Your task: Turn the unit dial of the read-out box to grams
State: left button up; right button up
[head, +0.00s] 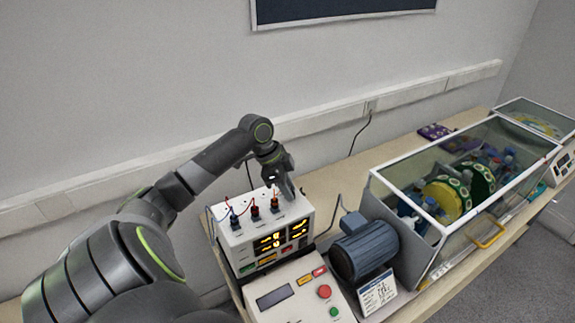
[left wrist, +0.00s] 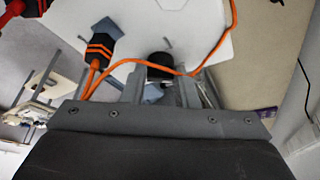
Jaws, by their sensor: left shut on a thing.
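The read-out box (head: 238,246) is a white case with lit yellow digits on its front, below my left gripper (head: 289,192). The left gripper reaches down onto the right end of the box's top. In the left wrist view a small black dial (left wrist: 159,62) stands on the white top between the two fingers, and the left gripper (left wrist: 161,78) is shut on it. In the head view the gripper hides the dial. The dial's pointer setting and unit marks cannot be read. My right gripper is not in view.
Plugs with cables stand on the box's top beside the gripper; an orange cable (left wrist: 125,61) crosses close to the fingers. A control box with a red button (head: 324,291), a blue-grey motor (head: 362,250) and a glass-walled case (head: 415,238) stand close by on the bench.

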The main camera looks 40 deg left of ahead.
pick_arm(q)
jog(key=shift+m, duration=0.6)
jog(key=o, duration=1)
jog(key=shift+a+r+b, duration=0.3)
jog(key=shift+r+b, duration=0.1)
jog(key=shift+r, duration=0.2)
jog(key=shift+b+v, duration=2.4)
jog(key=shift+v, duration=5.7)
jog(key=shift+w, duration=0.2)
